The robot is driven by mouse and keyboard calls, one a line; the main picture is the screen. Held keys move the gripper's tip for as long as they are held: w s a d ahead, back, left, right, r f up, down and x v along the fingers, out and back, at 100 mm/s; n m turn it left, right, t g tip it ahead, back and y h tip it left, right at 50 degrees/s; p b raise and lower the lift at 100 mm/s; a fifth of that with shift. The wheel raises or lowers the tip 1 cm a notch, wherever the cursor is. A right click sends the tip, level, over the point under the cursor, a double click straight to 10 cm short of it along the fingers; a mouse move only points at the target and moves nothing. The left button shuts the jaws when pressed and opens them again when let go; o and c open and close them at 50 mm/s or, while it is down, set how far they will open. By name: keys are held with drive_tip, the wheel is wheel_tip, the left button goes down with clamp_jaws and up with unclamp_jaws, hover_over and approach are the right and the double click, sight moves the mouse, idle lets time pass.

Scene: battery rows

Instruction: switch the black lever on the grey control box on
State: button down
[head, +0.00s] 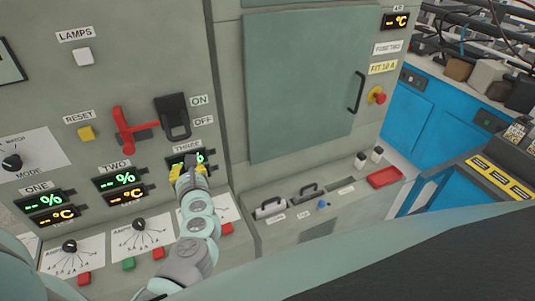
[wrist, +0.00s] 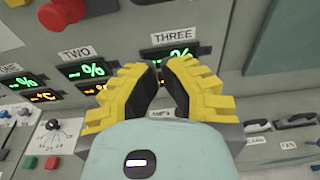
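The black lever (head: 172,115) sits on the grey control box (head: 225,45), beside the ON label (head: 199,101) and OFF label (head: 203,121). Its broad black handle shows near the level of ON; I cannot tell its exact setting. My gripper (head: 182,168) is below the lever, in front of the display under THREE, apart from the lever. In the wrist view my gripper (wrist: 157,72) shows yellow fingers with black pads and a narrow gap between the tips, with nothing held. The black lever is not visible in the wrist view.
A red lever (head: 130,130) stands close left of the black one. Displays (head: 118,179), dials (head: 138,224) and small coloured buttons lie below. A green panel door (head: 300,85) with a black handle is at right. A red button (head: 379,96) projects beside it.

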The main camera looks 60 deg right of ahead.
drive_tip(key=b+x, duration=0.2)
drive_tip(key=x, duration=0.7)
drive_tip(key=shift+s+a+r+p, duration=0.15)
drive_tip(key=shift+r+p, duration=0.45)
drive_tip(key=shift+p, duration=0.2)
drive_tip(key=shift+s+a+r+p, duration=0.2)
drive_tip(key=shift+r+p, duration=0.35)
drive_tip(key=shift+p, duration=0.3)
drive_tip(key=shift+s+a+r+p, duration=0.15)
drive_tip(key=shift+r+p, duration=0.45)
drive_tip(key=shift+p, duration=0.2)
